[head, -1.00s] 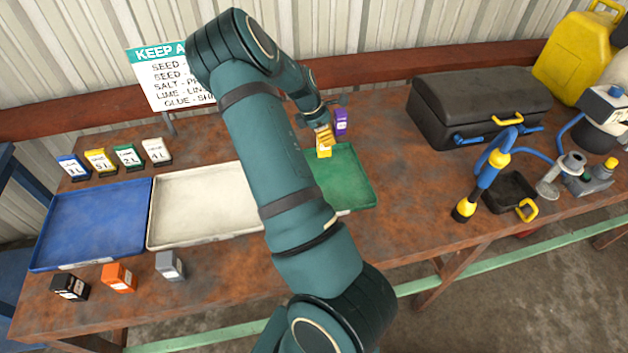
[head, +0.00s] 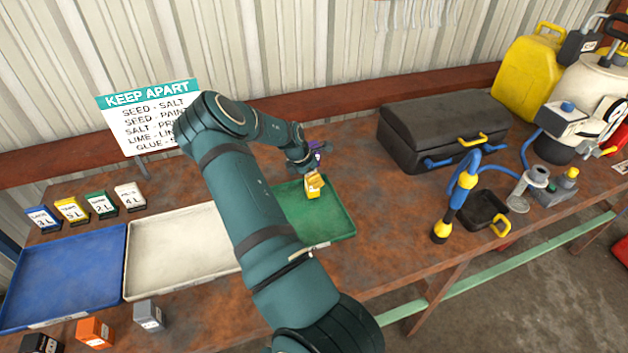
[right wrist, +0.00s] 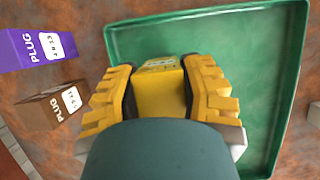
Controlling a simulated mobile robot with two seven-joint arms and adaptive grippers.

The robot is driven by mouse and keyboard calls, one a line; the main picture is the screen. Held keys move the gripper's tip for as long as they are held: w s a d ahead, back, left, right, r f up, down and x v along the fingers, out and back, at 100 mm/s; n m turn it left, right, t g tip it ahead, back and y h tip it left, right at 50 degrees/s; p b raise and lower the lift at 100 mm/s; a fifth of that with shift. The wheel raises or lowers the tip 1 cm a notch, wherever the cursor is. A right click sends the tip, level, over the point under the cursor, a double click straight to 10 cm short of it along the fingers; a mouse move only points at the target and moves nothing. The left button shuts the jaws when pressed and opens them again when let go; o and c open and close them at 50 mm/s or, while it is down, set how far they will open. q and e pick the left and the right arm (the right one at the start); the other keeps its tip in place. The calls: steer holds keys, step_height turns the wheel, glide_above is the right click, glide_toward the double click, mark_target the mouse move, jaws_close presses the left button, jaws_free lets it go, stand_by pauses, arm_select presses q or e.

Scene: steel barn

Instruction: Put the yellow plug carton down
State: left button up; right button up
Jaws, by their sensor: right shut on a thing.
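My right gripper (head: 313,178) is shut on the yellow plug carton (head: 313,190). In the right wrist view the carton (right wrist: 159,95) sits between the two yellow fingers (right wrist: 160,80). The green tray (head: 338,222) is beneath it, and the carton is over the tray's back part. The tray's floor and rim (right wrist: 290,80) also show in the wrist view. I cannot tell whether the carton touches the tray floor. My arm hides the tray's left part. My left gripper is not in view.
A purple plug carton (right wrist: 40,46) and a brown plug carton (right wrist: 54,104) stand beside the tray. White (head: 175,250) and blue (head: 62,275) trays lie to the left, with small cartons behind and in front. A black toolbox (head: 440,125) stands right. Bare bench lies between.

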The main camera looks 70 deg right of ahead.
steer(key=shift+f, duration=0.6)
steer(key=shift+f, duration=0.2)
steer(key=o, duration=1.1)
steer(key=shift+r, duration=0.1)
steer(key=v, duration=1.2)
